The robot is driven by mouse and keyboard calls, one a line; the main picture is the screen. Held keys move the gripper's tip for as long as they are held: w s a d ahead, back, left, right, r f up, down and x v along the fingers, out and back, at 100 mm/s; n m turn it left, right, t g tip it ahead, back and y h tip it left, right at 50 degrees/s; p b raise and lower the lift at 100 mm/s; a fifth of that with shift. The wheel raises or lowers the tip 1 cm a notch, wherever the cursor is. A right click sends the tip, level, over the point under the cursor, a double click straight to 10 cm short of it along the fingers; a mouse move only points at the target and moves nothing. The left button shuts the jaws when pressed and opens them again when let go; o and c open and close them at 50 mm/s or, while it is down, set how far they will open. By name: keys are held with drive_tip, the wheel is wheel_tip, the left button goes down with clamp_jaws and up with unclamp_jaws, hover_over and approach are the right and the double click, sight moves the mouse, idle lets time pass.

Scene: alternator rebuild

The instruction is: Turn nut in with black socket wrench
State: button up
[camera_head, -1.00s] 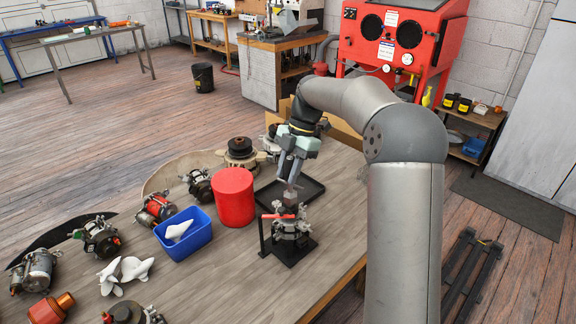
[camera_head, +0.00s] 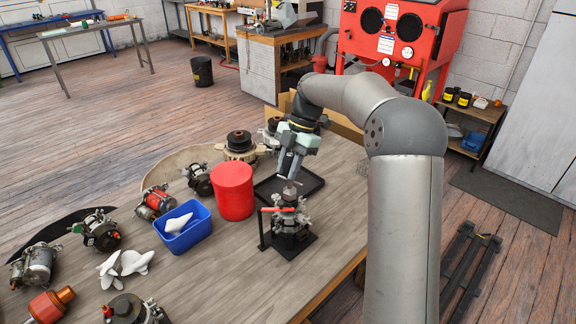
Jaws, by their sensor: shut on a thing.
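My gripper (camera_head: 290,178) points down above the alternator (camera_head: 288,215), which sits in a black stand (camera_head: 290,242) near the table's right edge. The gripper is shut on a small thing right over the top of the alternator. From its place this looks like the socket wrench, but the fingers hide most of it and I cannot make out its black colour. The nut is too small or hidden to see. A red bar (camera_head: 279,209) lies across the front of the alternator.
A red cylinder (camera_head: 233,192) and a blue bin (camera_head: 184,230) with white cloth stand left of the stand. A black tray (camera_head: 310,188) lies behind it. Several other alternators and parts fill the table's left side. Bare tabletop (camera_head: 225,270) shows in front.

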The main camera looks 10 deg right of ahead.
drive_tip(key=shift+f, duration=0.1)
drive_tip(key=m+b, duration=0.1)
drive_tip(key=m+t+b, duration=0.1)
drive_tip(key=m, duration=0.1)
drive_tip(key=shift+d+f+b, duration=0.1)
drive_tip(key=shift+f+b, duration=0.2)
drive_tip(key=m+t+b, duration=0.1)
drive_tip(key=m, duration=0.2)
drive_tip(key=shift+w+r+y+b, duration=0.1)
drive_tip(key=shift+y+b, duration=0.2)
drive_tip(key=shift+b, duration=0.1)
drive_tip(key=shift+w+r+m+t, duration=0.1)
drive_tip(key=shift+r+m+t, duration=0.25)
drive_tip(key=shift+m, duration=0.25)
drive_tip(key=shift+f, duration=0.1)
drive_tip(key=shift+f+m+t+b, duration=0.25)
drive_tip(key=shift+m+t+b, duration=0.2)
drive_tip(key=shift+m+b, duration=0.5)
drive_tip(key=shift+m+t+b, duration=0.4)
drive_tip(key=shift+m+b, duration=0.2)
drive_tip(key=shift+m, duration=0.35)
drive_tip(key=m, duration=0.1)
drive_tip(key=m+t+h, duration=0.1)
drive_tip(key=m, duration=0.1)
drive_tip(key=shift+w+r, duration=0.15)
drive_tip(key=shift+r, duration=0.15)
